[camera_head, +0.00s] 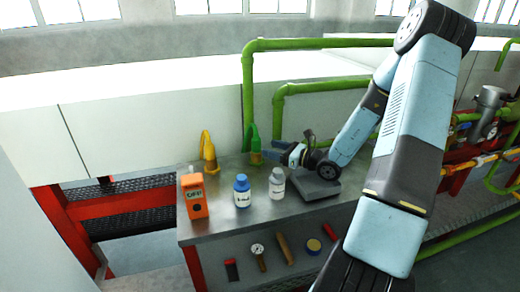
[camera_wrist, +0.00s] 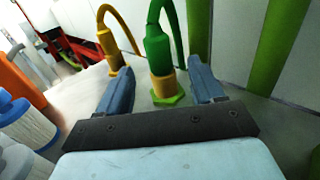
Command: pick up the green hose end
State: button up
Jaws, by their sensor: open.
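The green hose end (camera_head: 256,146) stands upright at the back of the metal table, its green hose looping up behind it. In the wrist view the green hose end (camera_wrist: 159,52) has a yellow collar and a green hexagonal foot. My gripper (camera_head: 274,150) is just to its right in the head view, low over the table. In the wrist view my gripper (camera_wrist: 160,72) is open, with one blue finger on each side of the green hose end and a gap visible on both sides. Nothing is held.
A yellow hose end (camera_head: 209,155) stands to the left of the green one. A grey block (camera_head: 314,187) lies below my wrist. Green pipes (camera_head: 248,90) rise behind.

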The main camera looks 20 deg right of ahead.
aim_at(257, 144)
jog(key=shift+x, duration=3.55)
jog(key=shift+c, duration=0.4)
jog(key=c, duration=1.2)
jog(key=shift+o, duration=0.2)
